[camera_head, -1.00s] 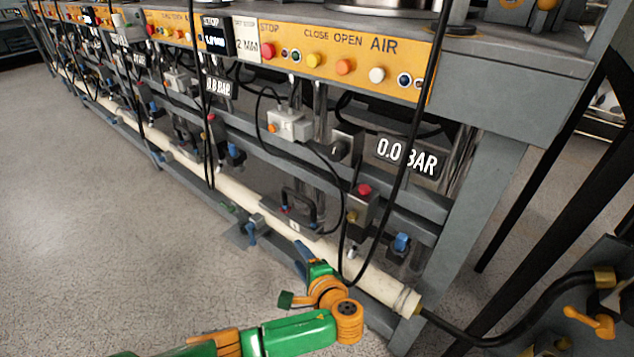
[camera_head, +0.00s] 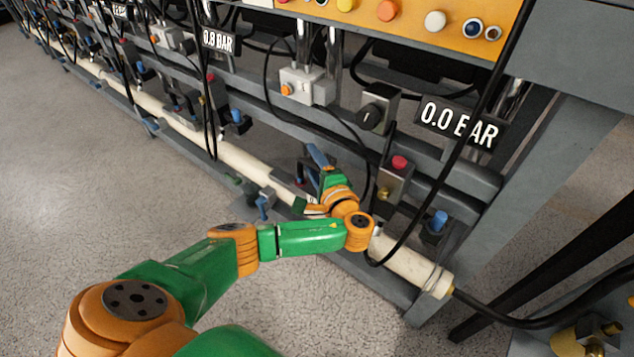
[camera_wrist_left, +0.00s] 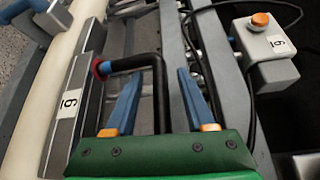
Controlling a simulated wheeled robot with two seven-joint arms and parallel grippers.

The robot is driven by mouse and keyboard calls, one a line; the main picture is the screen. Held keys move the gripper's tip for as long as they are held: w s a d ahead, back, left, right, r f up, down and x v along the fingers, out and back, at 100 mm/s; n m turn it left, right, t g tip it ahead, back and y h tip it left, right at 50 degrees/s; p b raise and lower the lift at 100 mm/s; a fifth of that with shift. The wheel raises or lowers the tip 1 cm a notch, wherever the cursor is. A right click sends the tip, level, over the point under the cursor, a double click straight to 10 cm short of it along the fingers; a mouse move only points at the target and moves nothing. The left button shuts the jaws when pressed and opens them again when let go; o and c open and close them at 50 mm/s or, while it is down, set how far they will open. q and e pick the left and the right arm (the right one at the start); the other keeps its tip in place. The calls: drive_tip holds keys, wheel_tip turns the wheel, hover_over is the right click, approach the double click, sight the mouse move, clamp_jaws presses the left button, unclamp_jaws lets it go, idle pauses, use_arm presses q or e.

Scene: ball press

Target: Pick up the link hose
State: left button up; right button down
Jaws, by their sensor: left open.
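The link hose (camera_wrist_left: 158,92) shows in the left wrist view as a black tube with a bend. The gripper is open with a finger on either side of the tube; contact is not visible. In the head view my left gripper (camera_head: 318,165) is low at the rack and mostly covers the hose there. The hose's lower end is hidden behind the gripper body. My right gripper is not in view.
A long cream pipe (camera_head: 240,160) runs along the rack's lower side. A grey box with an orange button (camera_head: 303,85) and a red-button box (camera_head: 395,180) are near the gripper. A black cable (camera_head: 440,180) hangs in front. The floor (camera_head: 70,190) at left is clear.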

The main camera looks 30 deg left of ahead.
use_arm(q)
drive_tip(key=shift+w+a, duration=0.2)
drive_tip(key=shift+a, duration=0.05)
clamp_jaws()
drive_tip(key=shift+r, duration=0.2)
